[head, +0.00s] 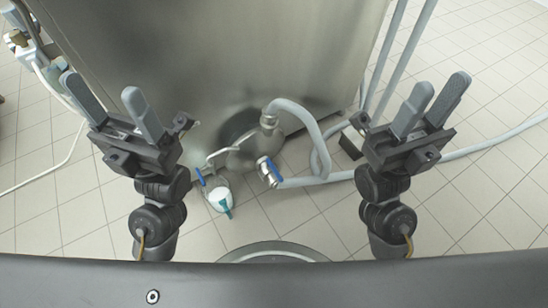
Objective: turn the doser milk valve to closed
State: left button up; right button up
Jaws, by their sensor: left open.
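Two blue valve levers show low on the steel machine in the head view. One blue lever (272,170) sits on a metal fitting where a grey hose joins. The other blue lever (200,177) is at the end of a metal pipe, beside a white container with a teal part (219,197). I cannot tell for certain which is the doser milk valve, or read its setting. My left gripper (100,85) is open and empty, up and left of both levers. My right gripper (443,83) looks open and empty, up and right of them. Neither touches a lever.
The steel machine body (210,55) fills the upper middle. A grey hose (312,125) loops right of the levers and runs across the floor. White fittings and a cable (48,75) are at the upper left. The tiled floor (75,205) is clear at lower left.

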aim_at(269, 164)
jog(key=z, duration=1.8)
jog(key=k, duration=1)
jog(key=u, duration=1.45)
jog(key=i, duration=0.5)
